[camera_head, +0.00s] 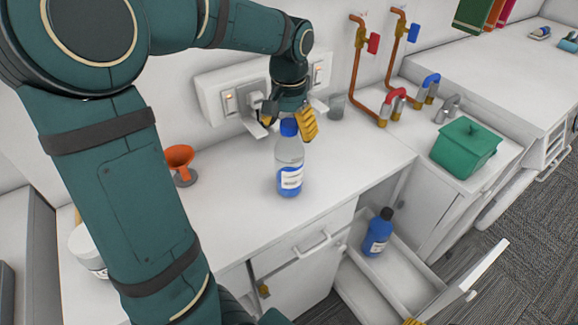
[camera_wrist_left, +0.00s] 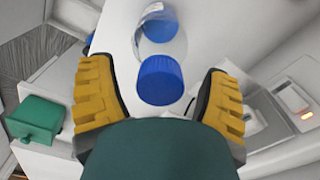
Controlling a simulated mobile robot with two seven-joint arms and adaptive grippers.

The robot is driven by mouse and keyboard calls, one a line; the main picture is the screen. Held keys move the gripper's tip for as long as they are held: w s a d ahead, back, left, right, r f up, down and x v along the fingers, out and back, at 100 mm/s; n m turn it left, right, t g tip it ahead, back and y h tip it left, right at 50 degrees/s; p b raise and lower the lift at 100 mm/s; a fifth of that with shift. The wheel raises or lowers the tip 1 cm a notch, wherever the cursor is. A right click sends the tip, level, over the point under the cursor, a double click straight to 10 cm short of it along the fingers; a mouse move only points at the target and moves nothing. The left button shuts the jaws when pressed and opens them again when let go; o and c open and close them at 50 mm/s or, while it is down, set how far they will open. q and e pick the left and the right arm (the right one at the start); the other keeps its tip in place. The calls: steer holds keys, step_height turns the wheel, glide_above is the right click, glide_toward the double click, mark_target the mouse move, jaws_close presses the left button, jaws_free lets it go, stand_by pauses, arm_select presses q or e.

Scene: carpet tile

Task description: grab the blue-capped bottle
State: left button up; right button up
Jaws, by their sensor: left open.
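The blue-capped bottle (camera_head: 289,167) stands upright on the white counter, clear with a white and blue label. My left gripper (camera_head: 288,122) is open at the height of its cap, from behind it in the head view. In the left wrist view the blue cap (camera_wrist_left: 161,80) lies between the two yellow fingers of my left gripper (camera_wrist_left: 160,98), with a gap on each side. The clear bottle body (camera_wrist_left: 180,47) shows beyond the cap. Only a yellow bit, apparently a fingertip of my right gripper (camera_head: 412,321), shows at the bottom edge of the head view.
A blue bottle with a black cap (camera_head: 377,233) stands in the open drawer (camera_head: 405,286). A green box (camera_head: 465,148) sits right.

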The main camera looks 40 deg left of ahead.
arm_select(q)
jaws_close()
